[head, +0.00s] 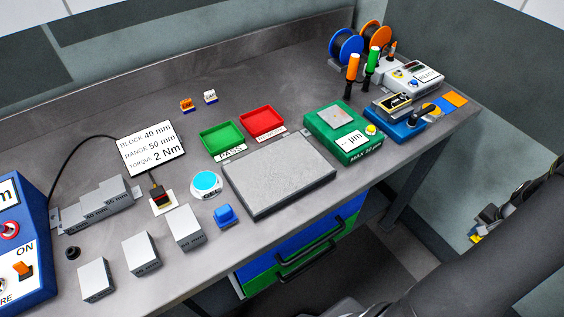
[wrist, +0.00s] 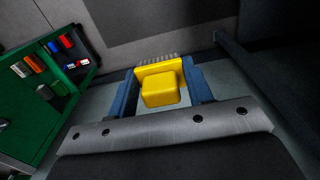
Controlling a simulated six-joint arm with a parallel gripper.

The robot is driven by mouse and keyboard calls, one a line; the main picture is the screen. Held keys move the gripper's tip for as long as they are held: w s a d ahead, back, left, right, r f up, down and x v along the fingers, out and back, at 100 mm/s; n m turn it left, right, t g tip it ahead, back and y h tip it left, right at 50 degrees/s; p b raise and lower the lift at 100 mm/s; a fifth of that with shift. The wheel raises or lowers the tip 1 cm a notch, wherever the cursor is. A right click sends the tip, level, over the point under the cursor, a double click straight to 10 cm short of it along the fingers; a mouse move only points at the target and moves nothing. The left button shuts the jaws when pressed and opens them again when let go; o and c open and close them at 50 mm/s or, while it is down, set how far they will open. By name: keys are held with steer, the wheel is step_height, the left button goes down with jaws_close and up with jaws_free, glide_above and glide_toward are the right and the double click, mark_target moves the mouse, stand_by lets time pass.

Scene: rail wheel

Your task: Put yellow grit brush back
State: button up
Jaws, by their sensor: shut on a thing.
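In the wrist view the yellow grit brush (wrist: 162,88) sits between the two blue fingers of my gripper (wrist: 161,82). The gripper is shut on its yellow block, and a row of grey bristles points away from the palm. In the head view my gripper (head: 486,222) is at the right, off the bench's right end, with a bit of the yellow brush (head: 475,238) showing below it. Most of the brush is hidden there.
In the wrist view a green surface (wrist: 28,110) at the left holds several small coloured items. In the head view blue and green drawer fronts (head: 300,250) with dark handles are under the bench (head: 255,75). A grey plate, trays and instruments crowd the bench top.

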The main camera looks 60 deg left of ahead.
steer(key=w+a+r+n, duration=0.4)
steer(key=a+r, duration=0.1)
steer(key=a, duration=0.2)
steer(key=w+a+r+n, duration=0.4)
steer(key=a+r, duration=0.2)
steer(key=a, duration=0.2)
steer(key=a+r+n, duration=0.6)
steer(key=a+r, duration=0.7)
steer(key=a, duration=0.2)
steer(key=s+a, duration=0.2)
steer(key=a, duration=0.1)
steer(key=s+a+n, duration=0.1)
steer(key=s+a, duration=0.1)
steer(key=a, duration=0.2)
steer(key=s+a+r+n, duration=0.1)
steer(key=s+a, duration=0.2)
steer(key=a, duration=0.1)
steer(key=shift+s+a, duration=0.1)
steer(key=shift+a, duration=0.1)
steer(key=s+a+r+n, duration=0.1)
steer(key=s+a+n, duration=0.1)
steer(key=s+a, duration=0.8)
glide_above(312, 103)
steer(key=f, duration=0.6)
steer(key=shift+w+d, duration=0.1)
steer(key=shift+d, duration=0.3)
steer(key=shift+s+a+f, duration=0.2)
steer(key=shift+a+f, duration=0.2)
steer(key=shift+f, duration=1.9)
steer(key=shift+f, duration=0.15)
